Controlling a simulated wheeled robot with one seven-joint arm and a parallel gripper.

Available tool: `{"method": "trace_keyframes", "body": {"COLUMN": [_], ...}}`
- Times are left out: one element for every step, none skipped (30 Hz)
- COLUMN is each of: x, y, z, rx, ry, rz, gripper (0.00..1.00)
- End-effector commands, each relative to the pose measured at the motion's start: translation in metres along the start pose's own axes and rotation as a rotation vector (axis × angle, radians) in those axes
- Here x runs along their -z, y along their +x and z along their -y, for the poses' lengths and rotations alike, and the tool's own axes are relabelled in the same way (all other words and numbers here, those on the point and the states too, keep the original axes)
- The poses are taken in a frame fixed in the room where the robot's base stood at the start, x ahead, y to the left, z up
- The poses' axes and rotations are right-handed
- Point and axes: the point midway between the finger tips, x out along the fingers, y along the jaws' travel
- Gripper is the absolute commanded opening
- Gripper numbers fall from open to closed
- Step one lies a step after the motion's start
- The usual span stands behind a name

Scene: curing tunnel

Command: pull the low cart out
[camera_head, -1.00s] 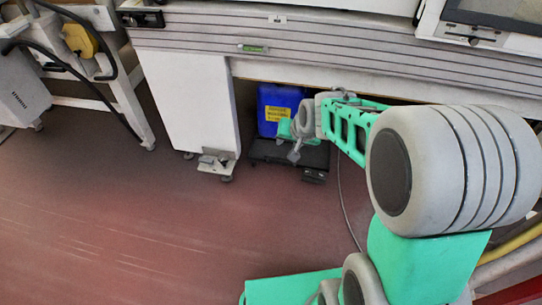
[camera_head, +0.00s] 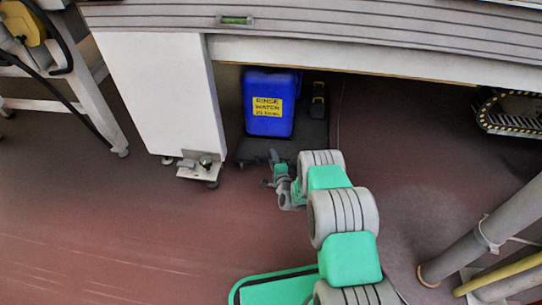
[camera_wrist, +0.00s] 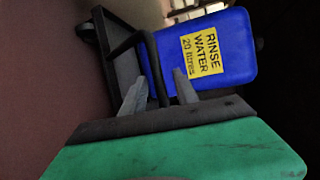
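The low cart is a black flat platform (camera_head: 314,131) on the floor under the bench. A blue container (camera_head: 268,122) with a yellow "RINSE WATER 20 litres" label stands on it; the container also shows in the wrist view (camera_wrist: 225,70). My gripper (camera_head: 277,168) is low at the cart's front edge. In the wrist view my gripper's two fingers (camera_wrist: 159,80) are apart, and the cart's black handle bar (camera_wrist: 153,60) shows between them. I cannot tell whether either finger touches the bar. The cart's deck (camera_wrist: 118,60) shows left of the container.
A white bench leg (camera_head: 160,90) with a metal foot (camera_head: 200,165) stands close left of the cart. The bench edge (camera_head: 370,50) overhangs it. A grey pipe (camera_head: 480,240) rises at lower right. The red-brown floor in front is clear.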

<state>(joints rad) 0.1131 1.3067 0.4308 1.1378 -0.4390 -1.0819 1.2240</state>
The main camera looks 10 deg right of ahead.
Motion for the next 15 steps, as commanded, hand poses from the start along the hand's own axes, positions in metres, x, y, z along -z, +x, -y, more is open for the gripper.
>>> {"method": "trace_keyframes", "body": {"x": [-0.001,-0.001,-0.001,0.000,0.000,0.000,0.001,0.001,0.001,0.002,0.002,0.002,0.002,0.002,0.003], "y": [0.011,0.016,0.023,0.027,0.031,0.035,0.036,0.038,0.038,0.039,0.039,0.039,0.039,0.038,0.038], "z": [-0.005,-0.006,-0.006,-0.005,-0.005,-0.004,-0.003,-0.003,-0.003,-0.002,-0.002,-0.001,-0.001,-0.001,-0.001], "rx": [0.002,0.000,0.000,0.000,0.000,0.000,-0.001,-0.002,-0.003,-0.003,-0.004,-0.004,-0.004,-0.003,-0.003], "ry": [-0.002,-0.002,-0.002,-0.002,-0.001,-0.002,-0.001,0.000,0.000,0.000,0.000,0.000,-0.001,-0.001,0.000], "rz": [0.002,0.001,0.001,0.001,0.001,0.000,-0.001,-0.001,-0.002,-0.003,-0.003,-0.004,-0.004,-0.004,-0.005], "gripper": [0.36,0.36,0.36,0.36,0.36,0.36,0.36,0.36,0.36,0.36,0.36,0.36,0.36,0.36,0.36]}}
